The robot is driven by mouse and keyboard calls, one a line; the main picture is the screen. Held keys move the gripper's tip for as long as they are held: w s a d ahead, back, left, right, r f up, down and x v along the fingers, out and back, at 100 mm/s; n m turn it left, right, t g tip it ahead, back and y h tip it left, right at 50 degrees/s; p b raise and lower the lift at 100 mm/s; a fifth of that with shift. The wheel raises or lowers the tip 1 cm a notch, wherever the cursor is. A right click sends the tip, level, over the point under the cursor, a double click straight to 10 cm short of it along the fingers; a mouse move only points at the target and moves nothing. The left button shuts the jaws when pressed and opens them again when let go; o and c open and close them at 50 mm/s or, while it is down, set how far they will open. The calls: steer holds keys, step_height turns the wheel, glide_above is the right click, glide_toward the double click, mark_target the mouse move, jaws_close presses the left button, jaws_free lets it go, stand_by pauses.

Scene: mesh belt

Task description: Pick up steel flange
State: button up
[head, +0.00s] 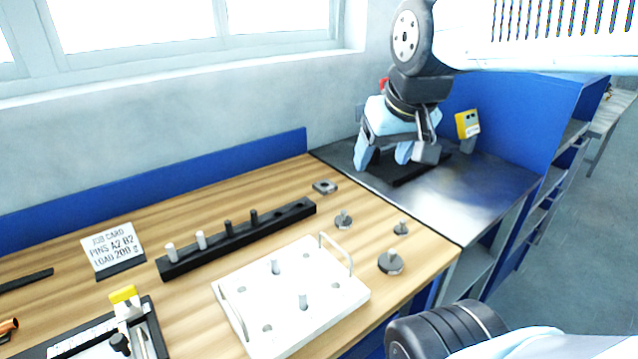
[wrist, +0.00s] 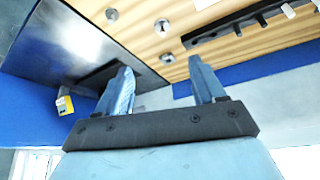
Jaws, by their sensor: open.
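What looks like the steel flange (head: 324,186) is a small grey square piece with a central hole, lying flat on the wooden bench behind the right end of the black pin rail. In the wrist view the flange (wrist: 167,58) shows between and beyond my fingertips. My gripper (head: 383,160) is open and empty, above the dark metal surface to the right of the flange and apart from it. Its two blue fingers (wrist: 160,68) are spread wide in the wrist view.
Knobbed weights (head: 343,220) (head: 401,228) (head: 391,262) stand on the bench nearby. The black rail (head: 240,238) holds upright pins. A white plate (head: 335,305) with handles and pins lies in front. A black pad (head: 425,170) and yellow device (head: 467,124) are right. A blue back panel (head: 200,176) borders the wall.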

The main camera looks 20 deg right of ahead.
steer(key=o, duration=0.3)
steer(key=shift+n+g, duration=0.5)
steer(key=shift+g, duration=0.3)
steer(key=w, duration=0.8)
steer(key=shift+w+a+r, duration=0.3)
steer(key=shift+w+r, duration=0.1)
steer(key=shift+o, duration=0.2)
steer(key=n+g, duration=0.3)
steer(key=g, duration=0.1)
glide_above(324, 187)
step_height(324, 187, down, 13)
step_height(324, 187, down, 13)
steer(key=shift+d+r, duration=0.1)
